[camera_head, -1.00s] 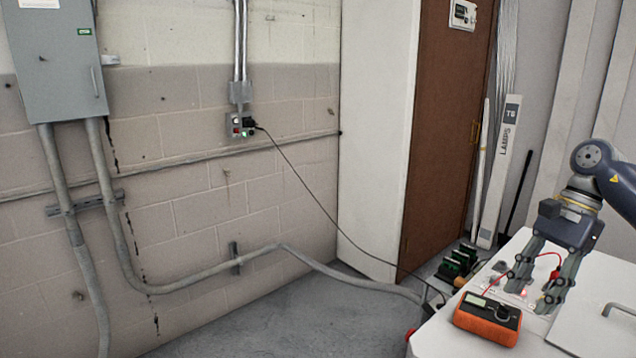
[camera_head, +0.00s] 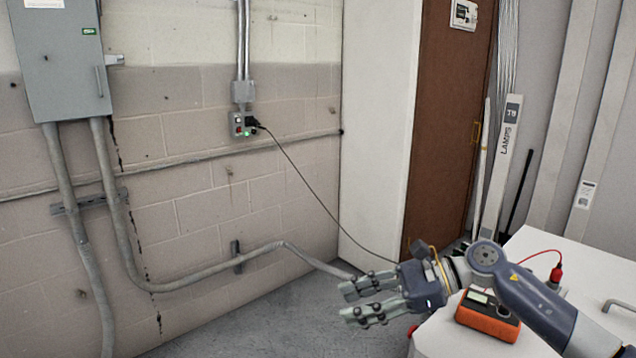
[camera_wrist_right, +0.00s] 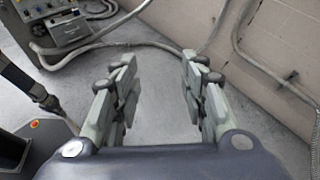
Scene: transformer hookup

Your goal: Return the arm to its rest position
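My right arm reaches in from the right in the head view, across the white table. Its gripper (camera_head: 362,300) points left, past the table's left edge and above the grey floor. In the right wrist view the gripper (camera_wrist_right: 158,95) has its two fingers apart with only floor between them, so it is open and empty. My left gripper does not show in the head view.
An orange multimeter (camera_head: 487,316) sits on the white table (camera_head: 440,338), close beside my right forearm. A red probe (camera_head: 556,272) with a red lead stands behind the arm. A black cord (camera_head: 318,205) runs down from the wall outlet (camera_head: 243,124). A conduit (camera_head: 200,283) runs along the wall.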

